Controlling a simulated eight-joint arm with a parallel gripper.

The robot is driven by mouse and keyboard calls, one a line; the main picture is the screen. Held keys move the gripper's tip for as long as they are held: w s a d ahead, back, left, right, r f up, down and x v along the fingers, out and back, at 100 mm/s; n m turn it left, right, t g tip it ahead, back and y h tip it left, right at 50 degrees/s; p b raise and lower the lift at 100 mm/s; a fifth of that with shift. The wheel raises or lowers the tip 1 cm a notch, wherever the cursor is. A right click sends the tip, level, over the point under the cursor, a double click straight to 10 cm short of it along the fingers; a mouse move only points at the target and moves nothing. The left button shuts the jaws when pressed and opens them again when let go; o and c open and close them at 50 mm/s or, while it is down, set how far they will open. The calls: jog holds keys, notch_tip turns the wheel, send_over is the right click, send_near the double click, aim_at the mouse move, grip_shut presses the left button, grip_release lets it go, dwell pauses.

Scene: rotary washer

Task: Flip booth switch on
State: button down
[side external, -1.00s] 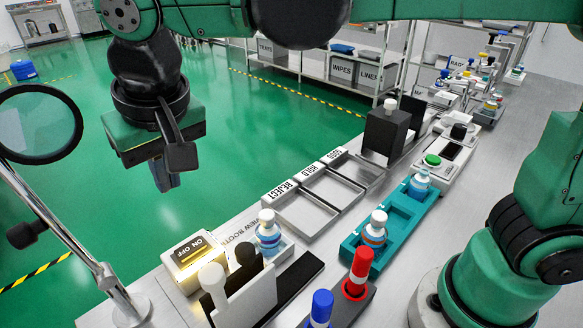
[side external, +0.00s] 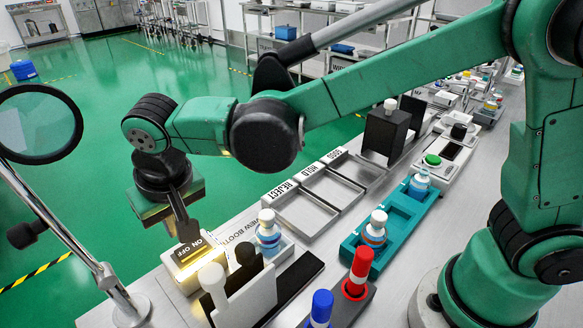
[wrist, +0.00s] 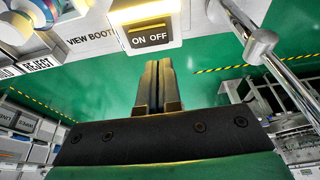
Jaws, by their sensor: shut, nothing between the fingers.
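The booth switch (side external: 198,258) is a small pale box with a yellow glow and an ON OFF label, at the front left of the bench. It also shows at the top of the wrist view (wrist: 147,24), its label facing the camera. I cannot tell which way its rocker is set. My gripper (wrist: 158,66) is shut and empty. Its fingers point toward the switch's label edge in the wrist view; I cannot tell whether they touch it.
A magnifier on a metal stand (side external: 92,262) rises left of the switch. A white-capped bottle (side external: 268,233) stands right of it, and a white panel with dark and white knobs (side external: 245,303) stands in front. Labelled trays (side external: 305,215) lie further back.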

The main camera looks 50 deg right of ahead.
aim_at(184, 251)
jog(key=shift+f, duration=2.05)
jog(key=shift+a+f+h, duration=0.1)
jog(key=shift+f+h, duration=0.15)
jog(key=shift+h, duration=0.05)
jog(key=shift+d+r, duration=0.25)
jog(key=shift+d, duration=0.55)
jog(key=shift+r, duration=0.1)
